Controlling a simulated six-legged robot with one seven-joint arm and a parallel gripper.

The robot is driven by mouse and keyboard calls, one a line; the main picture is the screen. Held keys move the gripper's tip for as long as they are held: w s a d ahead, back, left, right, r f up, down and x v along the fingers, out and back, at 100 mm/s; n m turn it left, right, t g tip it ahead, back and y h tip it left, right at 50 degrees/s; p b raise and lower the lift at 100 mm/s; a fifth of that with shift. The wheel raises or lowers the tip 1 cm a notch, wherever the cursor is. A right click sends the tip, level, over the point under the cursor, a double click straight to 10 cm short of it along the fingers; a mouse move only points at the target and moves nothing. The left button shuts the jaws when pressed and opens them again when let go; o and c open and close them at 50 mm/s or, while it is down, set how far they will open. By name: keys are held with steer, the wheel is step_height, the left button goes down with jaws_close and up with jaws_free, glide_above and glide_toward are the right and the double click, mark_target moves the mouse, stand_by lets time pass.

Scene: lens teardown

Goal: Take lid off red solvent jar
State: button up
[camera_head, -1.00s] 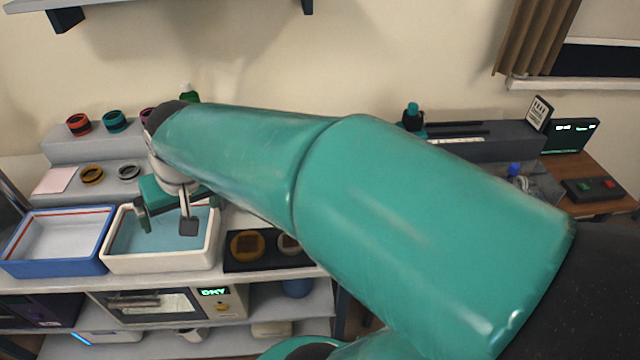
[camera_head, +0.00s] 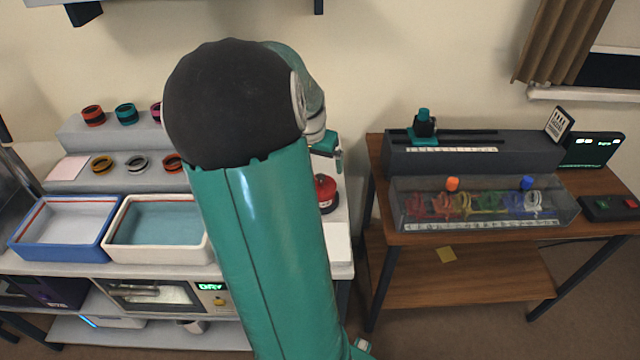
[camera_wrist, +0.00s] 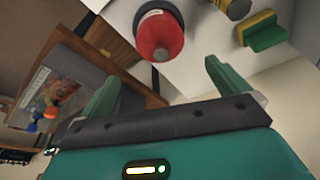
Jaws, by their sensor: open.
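The red solvent jar (camera_head: 325,194) stands on the right end of the white bench in the head view, with a dark band around its lower part. In the wrist view the red jar (camera_wrist: 163,30) is at the top, beyond the gap between my fingers. I cannot clearly make out where its lid meets the body. My gripper (camera_wrist: 166,76) is open and empty, with both green fingers apart and not touching the jar. In the head view my gripper (camera_head: 326,146) shows just above the jar, mostly hidden by my arm.
A green and yellow block (camera_wrist: 262,32) lies beside the jar in the wrist view. Trays (camera_head: 110,254) stand on the bench at left. The wooden table (camera_head: 400,238) at right holds a clear case (camera_head: 484,222), with a gap between table and bench.

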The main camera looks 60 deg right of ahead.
mark_target(320, 177)
steer(key=x, duration=1)
steer(key=shift+d+f, duration=0.1)
steer(key=shift+f, duration=0.05)
steer(key=c, duration=0.9)
steer(key=shift+o, duration=0.2)
